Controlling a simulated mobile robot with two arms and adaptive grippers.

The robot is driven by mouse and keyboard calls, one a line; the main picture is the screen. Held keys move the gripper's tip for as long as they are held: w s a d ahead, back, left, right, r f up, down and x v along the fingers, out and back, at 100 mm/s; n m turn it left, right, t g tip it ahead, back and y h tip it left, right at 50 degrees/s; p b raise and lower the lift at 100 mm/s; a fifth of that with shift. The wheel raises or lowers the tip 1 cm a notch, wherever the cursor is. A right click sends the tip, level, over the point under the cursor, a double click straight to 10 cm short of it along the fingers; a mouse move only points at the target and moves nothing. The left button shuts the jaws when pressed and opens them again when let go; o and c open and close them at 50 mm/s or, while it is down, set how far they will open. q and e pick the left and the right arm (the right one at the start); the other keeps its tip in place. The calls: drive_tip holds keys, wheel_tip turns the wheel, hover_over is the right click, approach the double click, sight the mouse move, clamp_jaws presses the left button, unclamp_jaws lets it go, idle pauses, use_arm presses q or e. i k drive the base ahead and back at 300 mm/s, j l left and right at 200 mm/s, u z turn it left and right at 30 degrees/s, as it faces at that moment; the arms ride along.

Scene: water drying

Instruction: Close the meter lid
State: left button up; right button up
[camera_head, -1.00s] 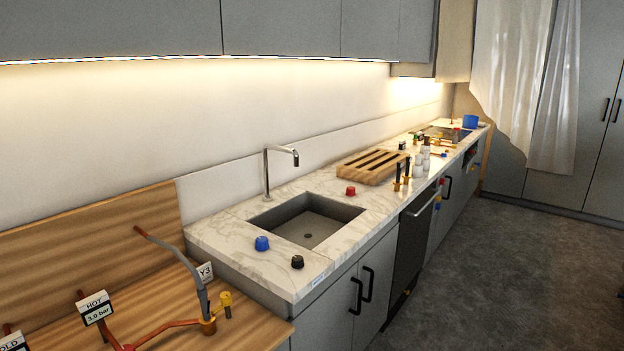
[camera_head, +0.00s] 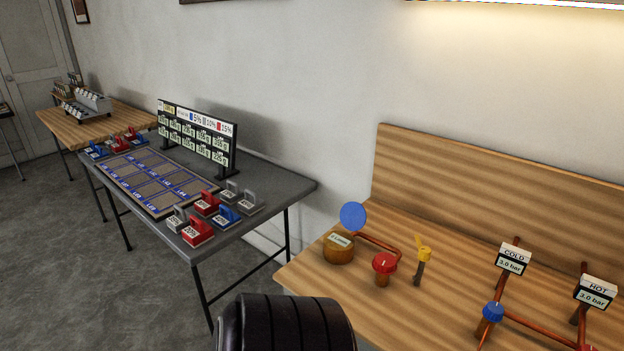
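The meter (camera_head: 339,250) is a round brass body with a pale labelled face, on the wooden bench near its left end. Its round blue lid (camera_head: 352,215) stands up, raised open at the back of the meter, so the face is uncovered. A copper pipe (camera_head: 378,241) runs from behind the meter to the right. Neither of my grippers shows in the head view. A dark, ribbed, rounded part at the bottom edge seems to be mine.
On the bench (camera_head: 440,215) right of the meter are a red-topped valve (camera_head: 384,263), a yellow-handled valve (camera_head: 423,252) and a blue knob (camera_head: 493,312). COLD (camera_head: 513,259) and HOT (camera_head: 596,291) gauges stand further right. A grey table (camera_head: 275,190) with several weights is left.

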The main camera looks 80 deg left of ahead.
sight(353, 216)
drive_tip(key=u, duration=2.1)
drive_tip(key=i+j+u, duration=0.1)
drive_tip(key=u, duration=0.15)
drive_tip(key=i+j+u, duration=0.4)
drive_tip(key=i+u, duration=0.2)
